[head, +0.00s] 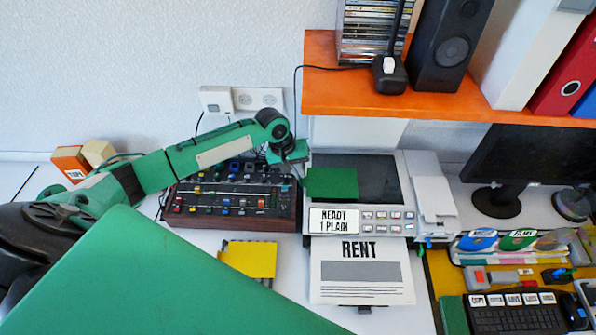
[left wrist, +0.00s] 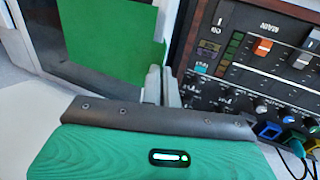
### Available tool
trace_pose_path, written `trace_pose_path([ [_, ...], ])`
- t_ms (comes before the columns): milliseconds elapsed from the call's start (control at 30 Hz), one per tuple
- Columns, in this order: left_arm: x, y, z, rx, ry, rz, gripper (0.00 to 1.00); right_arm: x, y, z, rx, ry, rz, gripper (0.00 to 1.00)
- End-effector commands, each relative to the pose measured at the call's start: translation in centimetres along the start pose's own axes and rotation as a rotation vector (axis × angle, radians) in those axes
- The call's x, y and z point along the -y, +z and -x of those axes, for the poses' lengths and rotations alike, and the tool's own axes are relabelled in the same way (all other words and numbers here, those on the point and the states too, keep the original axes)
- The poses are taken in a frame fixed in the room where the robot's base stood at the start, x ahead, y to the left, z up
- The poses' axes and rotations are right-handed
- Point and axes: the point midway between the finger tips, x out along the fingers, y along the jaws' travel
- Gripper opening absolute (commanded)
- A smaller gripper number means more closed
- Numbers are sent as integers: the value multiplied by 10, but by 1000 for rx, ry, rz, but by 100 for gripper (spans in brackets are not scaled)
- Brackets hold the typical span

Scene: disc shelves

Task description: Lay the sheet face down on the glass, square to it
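The sheet (head: 332,184), green side up, is over the left part of the copier's dark glass (head: 378,178). It also shows in the left wrist view (left wrist: 115,40), with bare glass (left wrist: 112,12) beside it. Its left edge reaches onto the pale frame; I cannot tell whether it lies flat or hovers slightly. My left gripper (head: 299,174) is at the sheet's left edge. In the left wrist view its fingers (left wrist: 161,86) are close together at the sheet's corner and appear shut on it. The sheet's underside is hidden. My right gripper is not in view.
A mixer (head: 232,197) stands left of the copier, close to my left gripper. The copier's panel reads READY 1 PLAIN (head: 335,220); a RENT page (head: 360,272) lies in front. An orange shelf (head: 440,98) with a speaker (head: 450,45) overhangs behind. A monitor (head: 535,155) stands right.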

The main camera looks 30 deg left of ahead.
Motion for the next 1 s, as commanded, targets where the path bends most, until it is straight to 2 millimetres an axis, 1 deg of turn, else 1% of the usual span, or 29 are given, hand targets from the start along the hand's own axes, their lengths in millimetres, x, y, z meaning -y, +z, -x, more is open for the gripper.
trace_pose_path([
  [33,2,0,-5,-1,0,0,0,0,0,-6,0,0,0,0],
  [100,2,0,-6,-1,0,0,0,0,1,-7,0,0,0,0],
  [500,2,0,-5,-1,0,0,0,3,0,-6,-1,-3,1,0],
  [733,3,0,-8,0,0,0,0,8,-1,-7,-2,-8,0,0],
  [1000,5,0,-14,0,0,0,0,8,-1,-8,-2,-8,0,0],
])
